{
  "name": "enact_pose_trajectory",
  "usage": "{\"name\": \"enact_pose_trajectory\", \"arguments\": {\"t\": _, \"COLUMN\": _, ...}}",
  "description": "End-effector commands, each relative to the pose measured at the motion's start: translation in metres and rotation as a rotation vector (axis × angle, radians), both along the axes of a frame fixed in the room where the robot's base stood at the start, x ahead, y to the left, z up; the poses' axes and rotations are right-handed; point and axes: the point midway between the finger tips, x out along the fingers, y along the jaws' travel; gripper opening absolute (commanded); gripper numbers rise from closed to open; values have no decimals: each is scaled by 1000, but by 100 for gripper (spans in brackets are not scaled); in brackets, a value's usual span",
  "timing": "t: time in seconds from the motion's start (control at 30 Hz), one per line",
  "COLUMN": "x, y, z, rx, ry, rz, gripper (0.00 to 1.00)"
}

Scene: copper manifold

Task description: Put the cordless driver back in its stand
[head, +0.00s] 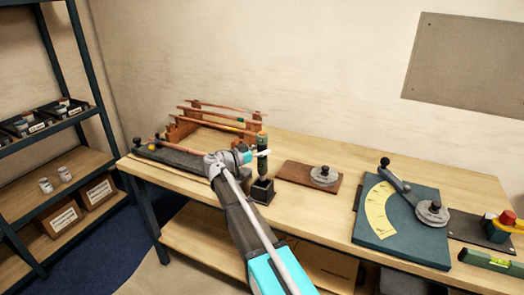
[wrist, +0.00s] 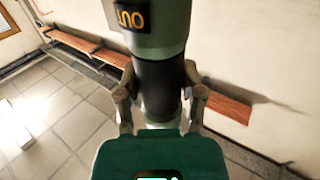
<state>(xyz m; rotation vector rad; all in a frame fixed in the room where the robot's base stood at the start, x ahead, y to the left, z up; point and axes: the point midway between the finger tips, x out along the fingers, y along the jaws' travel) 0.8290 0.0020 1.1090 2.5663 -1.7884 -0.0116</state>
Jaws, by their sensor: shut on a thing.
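The cordless driver (head: 262,141) is upright, green with a dark middle and an orange mark near its top. My gripper (head: 259,153) is shut around it. In the wrist view the driver (wrist: 158,40) fills the upper middle, and my two fingers (wrist: 160,96) press on both sides of its dark grip. The small black stand (head: 263,191) sits on the bench directly below the driver in the head view. The driver's lower end is close to the stand's top; I cannot tell whether it touches or enters it. The stand is not visible in the wrist view.
A rack with copper pipes (head: 222,112) stands on the bench behind and left. A brown board with a grey round piece (head: 323,175) lies right of the stand. Further right are a teal bending board (head: 398,240) and a green level (head: 492,263). Shelving (head: 75,118) stands left.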

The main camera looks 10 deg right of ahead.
Motion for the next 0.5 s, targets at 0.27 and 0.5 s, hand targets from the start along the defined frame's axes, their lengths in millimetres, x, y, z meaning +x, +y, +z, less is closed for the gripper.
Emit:
{"name": "enact_pose_trajectory", "arguments": {"t": 0.27, "x": 0, "y": -1, "z": -22, "rx": -2, "ry": -1, "rz": -1, "gripper": 0}}
{"name": "enact_pose_trajectory", "arguments": {"t": 0.5, "x": 0, "y": -1, "z": -37, "rx": -2, "ry": -1, "rz": -1, "gripper": 0}}
